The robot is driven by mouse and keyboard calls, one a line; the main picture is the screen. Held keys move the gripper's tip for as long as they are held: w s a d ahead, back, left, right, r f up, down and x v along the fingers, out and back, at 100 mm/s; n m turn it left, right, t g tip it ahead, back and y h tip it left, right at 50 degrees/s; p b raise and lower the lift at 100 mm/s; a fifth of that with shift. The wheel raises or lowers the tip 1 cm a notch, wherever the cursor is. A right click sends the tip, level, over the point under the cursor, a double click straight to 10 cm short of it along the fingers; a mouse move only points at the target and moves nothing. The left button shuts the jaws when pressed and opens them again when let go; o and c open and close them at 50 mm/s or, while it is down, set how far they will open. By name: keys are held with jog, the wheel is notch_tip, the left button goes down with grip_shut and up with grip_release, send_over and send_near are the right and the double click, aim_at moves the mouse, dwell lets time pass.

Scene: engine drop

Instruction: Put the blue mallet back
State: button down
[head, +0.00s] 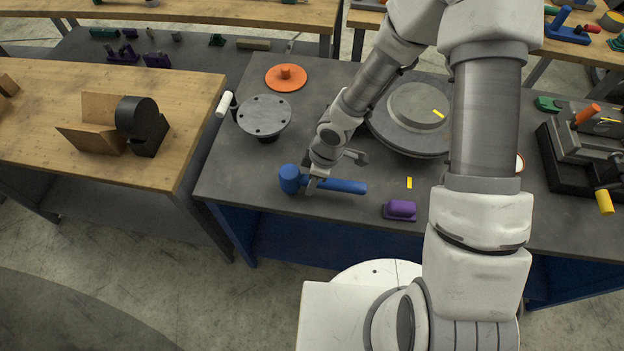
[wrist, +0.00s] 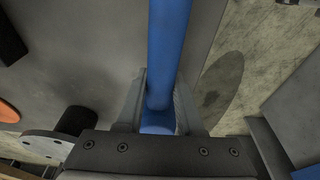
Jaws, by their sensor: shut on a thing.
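The blue mallet (head: 343,186) is near the front edge of the dark grey table, its head at the left and its handle pointing right. My gripper (head: 313,184) is shut on the handle close to the head. In the wrist view the mallet (wrist: 168,50) runs between the two fingers of my gripper (wrist: 160,105), with the head end low between them. Part of the handle by the head is hidden by a finger in the head view. I cannot tell whether the mallet touches the table or hangs just above it.
The dark table (head: 240,168) also holds a purple block (head: 400,209), a round grey flange (head: 264,116), an orange disc (head: 286,78) and a large round plate (head: 395,135). A yellow mark (head: 409,183) lies right of the handle.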

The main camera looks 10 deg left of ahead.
aim_at(328, 181)
jog(key=shift+f+b, duration=0.55)
jog(key=shift+f, duration=0.1)
jog(key=shift+c, duration=2.3)
grip_release()
jog(key=p+v, duration=0.6)
jog(key=v, duration=1.1)
jog(key=shift+r+p, duration=0.3)
jog(key=shift+p, duration=0.1)
jog(key=shift+d, duration=0.15)
